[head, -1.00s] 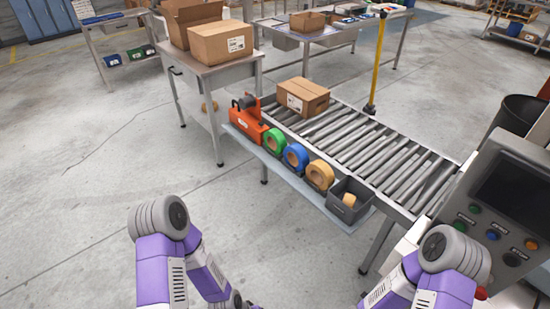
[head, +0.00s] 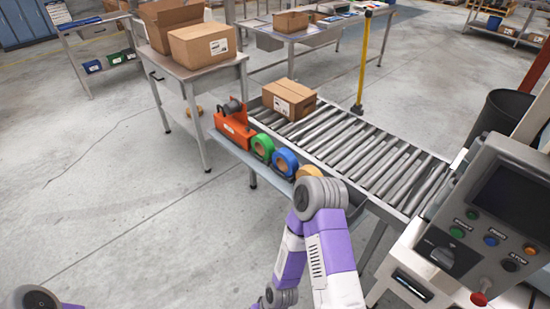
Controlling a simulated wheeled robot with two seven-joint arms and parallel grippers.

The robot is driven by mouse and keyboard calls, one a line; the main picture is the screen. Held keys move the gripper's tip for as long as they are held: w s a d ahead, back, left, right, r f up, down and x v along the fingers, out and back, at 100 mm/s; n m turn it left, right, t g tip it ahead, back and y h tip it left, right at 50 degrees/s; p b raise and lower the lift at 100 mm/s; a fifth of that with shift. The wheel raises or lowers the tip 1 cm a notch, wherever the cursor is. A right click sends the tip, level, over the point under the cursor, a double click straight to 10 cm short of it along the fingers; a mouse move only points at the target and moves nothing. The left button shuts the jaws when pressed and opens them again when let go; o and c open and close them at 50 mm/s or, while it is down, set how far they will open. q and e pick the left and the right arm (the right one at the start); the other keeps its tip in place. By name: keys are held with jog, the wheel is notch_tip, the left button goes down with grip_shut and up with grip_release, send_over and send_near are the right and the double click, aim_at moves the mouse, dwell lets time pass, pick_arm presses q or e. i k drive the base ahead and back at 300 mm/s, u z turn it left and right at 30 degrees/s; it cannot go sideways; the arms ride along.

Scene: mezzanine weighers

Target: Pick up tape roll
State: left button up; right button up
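Tape rolls stand on edge in a row on the narrow shelf (head: 232,148) along the conveyor's near side. They are a green tape roll (head: 262,147), a blue tape roll (head: 285,162) and a tan tape roll (head: 308,171). The tan roll is partly hidden behind my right arm, which also covers most of the dark bin (head: 356,192) to its right. My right arm's elbow and links show at the lower middle, and only a bit of my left arm shows at the bottom left. Neither gripper's fingers are in the picture.
An orange tape dispenser (head: 234,126) stands left of the rolls. A cardboard box (head: 289,98) sits on the roller conveyor (head: 350,144). A table (head: 190,66) with boxes stands at the left. A control panel (head: 480,225) is at the right. The floor at left is clear.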

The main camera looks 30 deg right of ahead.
aim_at(284, 160)
jog(key=i, duration=2.55)
jog(key=z, duration=2.8)
